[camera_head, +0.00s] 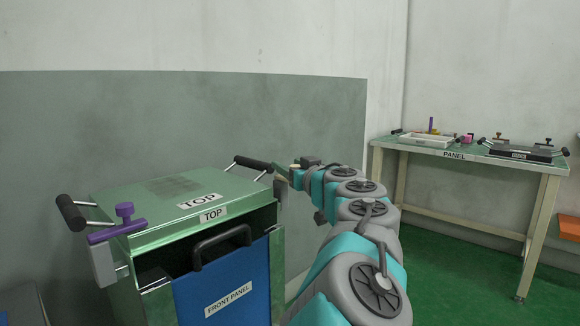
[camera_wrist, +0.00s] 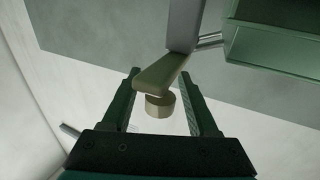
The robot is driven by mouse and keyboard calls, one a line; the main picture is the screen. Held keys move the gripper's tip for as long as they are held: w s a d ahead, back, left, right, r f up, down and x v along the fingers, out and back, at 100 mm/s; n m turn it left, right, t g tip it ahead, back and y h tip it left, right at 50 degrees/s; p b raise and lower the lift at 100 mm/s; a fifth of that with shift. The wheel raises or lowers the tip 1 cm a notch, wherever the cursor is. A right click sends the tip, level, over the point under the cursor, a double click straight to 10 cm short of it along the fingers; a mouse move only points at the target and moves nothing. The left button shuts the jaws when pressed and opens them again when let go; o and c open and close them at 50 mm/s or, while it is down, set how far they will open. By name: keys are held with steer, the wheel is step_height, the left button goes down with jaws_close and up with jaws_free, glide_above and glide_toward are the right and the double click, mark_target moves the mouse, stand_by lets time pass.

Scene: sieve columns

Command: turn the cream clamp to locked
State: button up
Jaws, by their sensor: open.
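The cream clamp (camera_wrist: 160,78) shows in the wrist view as a slanted bar with a round knob (camera_wrist: 160,105). The bar joins a grey upright piece (camera_wrist: 184,25) beside a green housing. My gripper (camera_wrist: 159,74) is open, with one finger on each side of the clamp's bar and knob. A gap shows between the knob and each finger. In the head view my gripper (camera_head: 282,171) is at the right side of the green-topped cabinet (camera_head: 150,205). The clamp is mostly hidden there behind the gripper and arm.
A purple clamp (camera_head: 118,232) sits on the cabinet's left side, near a black-gripped handle (camera_head: 70,212). Another handle (camera_head: 253,163) is close to my gripper. A blue front panel (camera_head: 225,280) has a dark handle. A bench (camera_head: 470,155) with trays stands at the right; green floor between is clear.

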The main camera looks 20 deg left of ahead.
steer(key=shift+c, duration=0.4)
jaws_close()
stand_by(0.9)
